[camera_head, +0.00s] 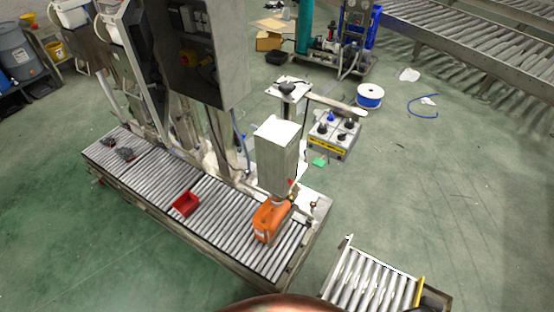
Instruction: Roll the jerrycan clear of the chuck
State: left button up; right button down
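An orange jerrycan (268,222) stands upright on the roller conveyor (215,225), near its right end. A tall grey box-shaped housing (276,160) stands right behind and above it. The chuck appears to be at the lower end of this housing, by the jerrycan's top. It is too small to tell whether it touches or grips the can. Neither of my grippers is in view.
A separate short roller section (368,283) stands at lower right across a floor gap. A control box (334,135) stands behind right.

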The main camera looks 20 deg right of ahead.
aim_at(268, 218)
jog(key=z, duration=1.75)
jog(key=k, duration=0.85)
jog(key=u, duration=1.15)
